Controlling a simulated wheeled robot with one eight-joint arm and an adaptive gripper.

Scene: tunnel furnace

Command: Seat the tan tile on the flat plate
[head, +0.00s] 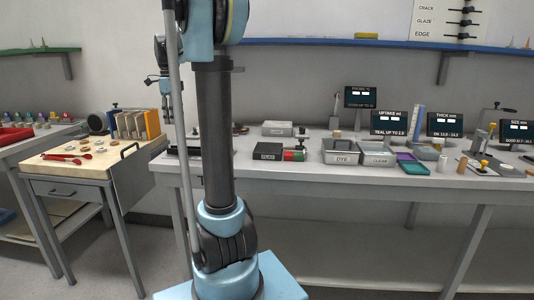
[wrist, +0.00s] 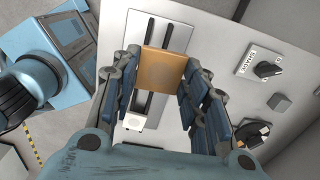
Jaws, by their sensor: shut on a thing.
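The tan tile (wrist: 163,72) is held between the two fingers of my gripper (wrist: 164,62) in the wrist view. It looks square and flat, with a finger pressed on its left and right edges. Beneath it lies a pale flat panel (wrist: 180,28) with dark lengthwise rails and a small white block (wrist: 135,122). The tile covers part of the rails, and I cannot tell its height above them. I cannot tell for sure which surface is the flat plate. In the head view my gripper (head: 176,115) is over the bench, left of my column; the tile cannot be made out there.
A dial on a labelled plate (wrist: 262,67) and a small grey block (wrist: 279,102) stand to the right in the wrist view. In the head view, the dye tray (head: 341,158), clear tray (head: 377,159) and several displays stand on the right. A wooden-topped table (head: 95,158) stands left.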

